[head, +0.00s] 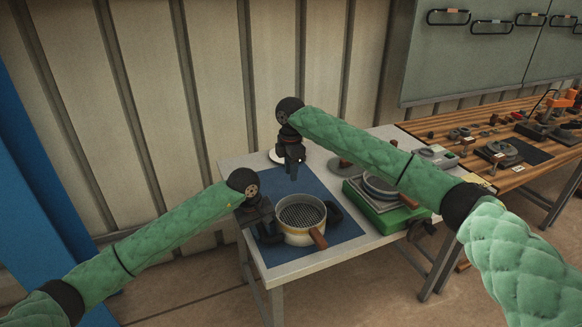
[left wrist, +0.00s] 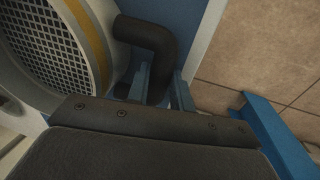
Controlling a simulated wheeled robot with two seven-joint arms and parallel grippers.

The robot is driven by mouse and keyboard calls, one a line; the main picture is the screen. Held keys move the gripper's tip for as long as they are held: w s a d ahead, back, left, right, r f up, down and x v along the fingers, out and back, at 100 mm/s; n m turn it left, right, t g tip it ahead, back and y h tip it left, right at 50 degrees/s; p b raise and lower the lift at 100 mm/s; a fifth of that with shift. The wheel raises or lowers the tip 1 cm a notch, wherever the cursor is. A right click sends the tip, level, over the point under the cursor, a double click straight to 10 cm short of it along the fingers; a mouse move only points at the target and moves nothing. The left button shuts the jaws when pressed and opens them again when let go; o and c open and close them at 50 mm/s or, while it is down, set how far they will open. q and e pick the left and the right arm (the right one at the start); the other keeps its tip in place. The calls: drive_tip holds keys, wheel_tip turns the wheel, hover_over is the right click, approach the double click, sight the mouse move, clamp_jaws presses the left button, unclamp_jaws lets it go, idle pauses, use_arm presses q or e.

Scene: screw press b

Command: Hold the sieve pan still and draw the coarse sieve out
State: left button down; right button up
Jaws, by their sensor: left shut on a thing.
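The white sieve pan (head: 290,238) with a yellowish band stands on the blue mat. The coarse sieve's dark mesh (head: 301,214) shows inside its rim, and a brown handle (head: 319,240) sticks out at the front. The pan has black bent handles left and right. My left gripper (head: 265,226) is at the pan's left side, shut on the black left handle (left wrist: 150,38), which passes between its fingers in the left wrist view. My right gripper (head: 293,168) points down behind the pan, apart from it; its jaw opening is too small to tell.
A green base (head: 385,213) with another round pan (head: 382,188) stands right of the mat. A grey disc (head: 341,163) and a white dish (head: 277,156) lie at the back. A wooden bench (head: 510,176) with metal parts stands farther right. The mat (head: 345,230) is partly clear.

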wheel_tip(320, 180, down, 11)
drive_tip(key=shift+r, duration=0.1)
idle(0.4)
drive_tip(key=shift+c, duration=0.5)
clamp_jaws()
drive_tip(key=shift+o, duration=0.5)
unclamp_jaws()
wheel_tip(320, 180, up, 12)
